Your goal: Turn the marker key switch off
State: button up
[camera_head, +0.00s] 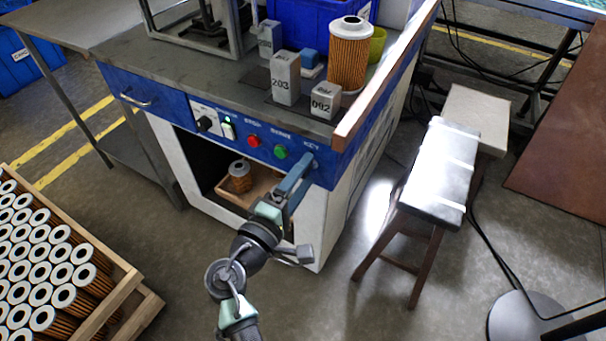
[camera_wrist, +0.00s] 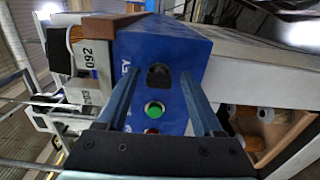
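The key switch (camera_wrist: 158,75) is a small dark knob on the blue panel (camera_wrist: 165,48), beside the printed word KEY, in the wrist view. My gripper (camera_wrist: 157,76) is open, with one blue-grey finger on each side of the switch. A gap shows between each finger and the switch; I cannot tell whether the tips touch the panel. In the head view, my gripper (camera_head: 305,163) reaches the right end of the blue front panel, just below the KEY label (camera_head: 311,146). There it mostly hides the switch. Which way the key is turned is not clear.
A green button (camera_head: 280,152) and a red button (camera_head: 254,141) sit left of the switch. Above are blocks marked 203 (camera_head: 285,78) and 092 (camera_head: 325,101) and a large filter cartridge (camera_head: 349,58). An open bay with a tray (camera_head: 262,190) lies below. A stool (camera_head: 437,175) stands right.

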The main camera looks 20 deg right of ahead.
jog(key=p+v, duration=0.1)
jog(key=v, duration=1.2)
jog(key=shift+p, duration=0.35)
jog(key=shift+d, duration=0.1)
